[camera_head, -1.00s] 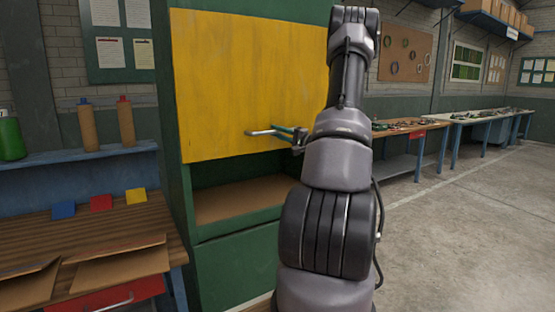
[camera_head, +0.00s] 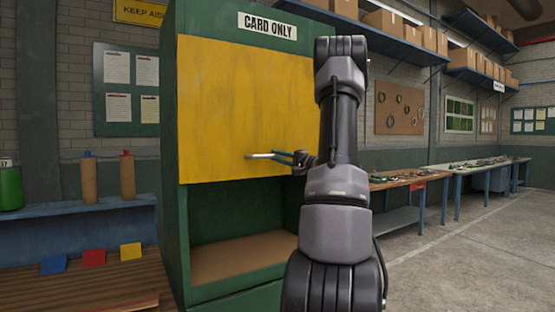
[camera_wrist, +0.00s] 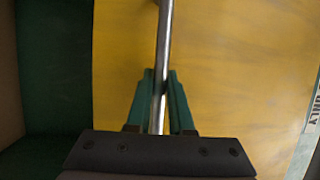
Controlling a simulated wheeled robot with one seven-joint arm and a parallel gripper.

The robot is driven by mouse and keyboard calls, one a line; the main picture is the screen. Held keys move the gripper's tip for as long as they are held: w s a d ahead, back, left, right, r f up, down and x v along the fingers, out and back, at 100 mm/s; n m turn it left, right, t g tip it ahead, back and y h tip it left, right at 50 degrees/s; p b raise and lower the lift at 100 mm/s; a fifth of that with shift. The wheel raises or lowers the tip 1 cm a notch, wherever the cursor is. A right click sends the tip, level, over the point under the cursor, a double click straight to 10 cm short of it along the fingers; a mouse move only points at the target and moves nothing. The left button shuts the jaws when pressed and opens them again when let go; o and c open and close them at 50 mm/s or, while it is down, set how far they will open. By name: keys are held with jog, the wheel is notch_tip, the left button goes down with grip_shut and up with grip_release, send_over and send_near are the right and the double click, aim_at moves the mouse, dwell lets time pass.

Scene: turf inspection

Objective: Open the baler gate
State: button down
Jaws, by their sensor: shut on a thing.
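The baler (camera_head: 180,230) is a tall green cabinet with a "CARD ONLY" sign at its top. Its gate (camera_head: 240,105) is a yellow panel over the upper front; it also shows in the wrist view (camera_wrist: 240,80). Below the gate's lower edge is an open gap with a brown floor (camera_head: 240,259). A metal bar handle (camera_head: 254,156) sits low on the gate. My gripper (camera_head: 283,156) is shut on this handle. In the wrist view the handle bar (camera_wrist: 166,30) runs between the green fingers of my gripper (camera_wrist: 161,85). My arm hides the gate's right edge.
Workbenches (camera_head: 405,181) line the right wall. The concrete floor (camera_head: 470,250) at the right is clear.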

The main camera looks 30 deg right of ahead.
jog(key=c, duration=0.8)
grip_release()
jog(key=v, duration=1.1)
jog(key=shift+w, duration=0.1)
jog(key=s+a+n+g+y, duration=0.15)
jog(key=a+g, duration=0.25)
jog(key=a, duration=0.5)
jog(key=s+a+n+g+y, duration=0.1)
jog(key=s+a+n+g, duration=0.15)
jog(key=a, duration=0.65)
jog(key=s+a+n+g+y, duration=0.1)
jog(key=s+a+n+g, duration=0.1)
jog(key=a+g, duration=0.45)
jog(key=s+a+n+t+h, duration=0.1)
jog(key=s+a+h, duration=0.3)
jog(key=s, duration=0.3)
jog(key=s+a+n+h, duration=0.1)
jog(key=s+a+h, duration=0.3)
jog(key=s, duration=0.4)
jog(key=shift+s+a+t+h, duration=0.25)
jog(key=shift+a+t+h, duration=0.15)
jog(key=shift+h, duration=0.25)
